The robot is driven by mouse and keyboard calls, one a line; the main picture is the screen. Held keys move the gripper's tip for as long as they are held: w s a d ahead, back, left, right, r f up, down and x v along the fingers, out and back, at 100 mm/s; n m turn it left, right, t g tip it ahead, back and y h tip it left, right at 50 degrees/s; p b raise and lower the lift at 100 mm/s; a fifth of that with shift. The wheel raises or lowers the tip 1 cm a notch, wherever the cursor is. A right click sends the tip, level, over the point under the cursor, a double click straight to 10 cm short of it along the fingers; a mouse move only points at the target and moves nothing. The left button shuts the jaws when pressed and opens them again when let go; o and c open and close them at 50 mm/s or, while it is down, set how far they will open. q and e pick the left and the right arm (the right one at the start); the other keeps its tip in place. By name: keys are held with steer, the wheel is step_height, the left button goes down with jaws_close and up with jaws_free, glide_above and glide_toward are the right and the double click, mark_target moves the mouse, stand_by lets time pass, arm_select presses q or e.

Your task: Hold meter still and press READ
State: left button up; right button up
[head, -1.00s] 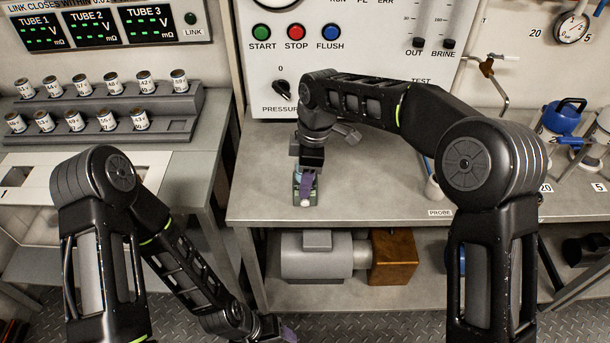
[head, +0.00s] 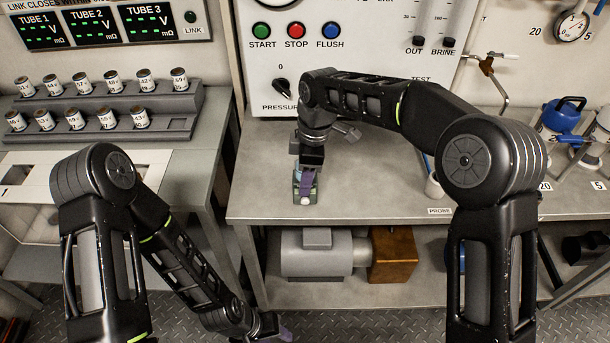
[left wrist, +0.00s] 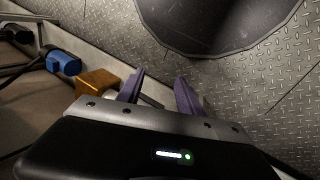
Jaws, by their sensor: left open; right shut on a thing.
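The meter (head: 304,188) is a small dark green device with a pale round end, on the grey bench near its front edge. My right gripper (head: 305,184) points down over it with purple fingers shut on it. The fingers and wrist cover much of it, and I cannot make out the READ button. My left gripper (head: 285,333) hangs low at the bottom of the head view, below the bench and apart from the meter. In the left wrist view its two purple fingers (left wrist: 159,95) are spread, with nothing between them.
The grey bench (head: 262,190) is clear around the meter. A panel with START, STOP and FLUSH buttons (head: 295,30) stands behind it. Below are a grey motor (head: 312,258) and a brown block (head: 393,256). A left bench holds a rack (head: 100,112) of several vials.

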arm_select(q)
jaws_close()
stand_by(1.3)
